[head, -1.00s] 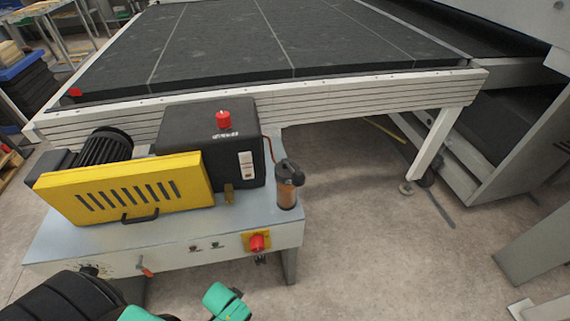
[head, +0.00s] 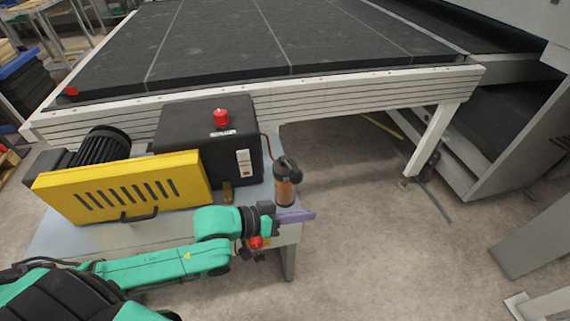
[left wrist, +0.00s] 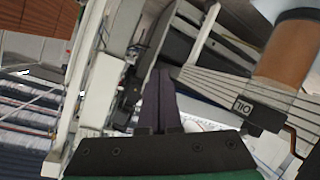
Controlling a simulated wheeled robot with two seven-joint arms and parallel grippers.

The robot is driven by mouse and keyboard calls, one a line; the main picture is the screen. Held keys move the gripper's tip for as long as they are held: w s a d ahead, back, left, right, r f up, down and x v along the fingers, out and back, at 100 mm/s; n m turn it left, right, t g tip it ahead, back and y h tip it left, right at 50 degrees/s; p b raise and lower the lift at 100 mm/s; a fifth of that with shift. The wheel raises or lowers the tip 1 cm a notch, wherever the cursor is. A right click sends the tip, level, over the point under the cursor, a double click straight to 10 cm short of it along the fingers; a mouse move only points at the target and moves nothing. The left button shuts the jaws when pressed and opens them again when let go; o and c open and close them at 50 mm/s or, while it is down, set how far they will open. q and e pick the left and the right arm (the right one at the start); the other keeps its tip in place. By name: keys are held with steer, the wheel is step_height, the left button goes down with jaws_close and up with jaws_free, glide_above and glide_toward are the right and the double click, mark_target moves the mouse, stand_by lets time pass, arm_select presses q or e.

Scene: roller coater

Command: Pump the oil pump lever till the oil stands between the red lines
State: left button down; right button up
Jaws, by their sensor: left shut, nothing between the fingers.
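The oil pump (head: 286,185) is the small amber cylinder with a black top at the right end of the machine's bench. The dark arm on its top looks like the lever, but its shape is too small to be sure. The oil level and red lines cannot be made out. My left gripper (head: 299,217) is shut and empty, just in front of and below the pump, apart from it; its fingers (left wrist: 160,82) show together. My right gripper is out of view.
A black box (head: 196,131) with a red cap and a yellow guard (head: 124,187) stand left of the pump. The large machine bed (head: 270,38) lies behind. Open floor (head: 370,260) is to the right.

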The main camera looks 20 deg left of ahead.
arm_select(q)
steer(key=w+a+r+n+t+h, duration=0.1)
steer(key=a+r+n+t+h, duration=0.2)
steer(key=a+r, duration=0.8)
steer(key=a+n, duration=0.2)
steer(key=a, duration=0.2)
steer(key=shift+r+t+h, duration=0.3)
steer(key=shift+r, duration=0.1)
steer(key=b, duration=0.2)
glide_above(290, 167)
steer(key=a, duration=0.2)
steer(key=s, duration=0.1)
steer(key=s+d+f+p, duration=0.1)
steer(key=s+d+p, duration=0.1)
steer(key=shift+s+f, duration=0.15)
steer(key=shift+s, duration=0.1)
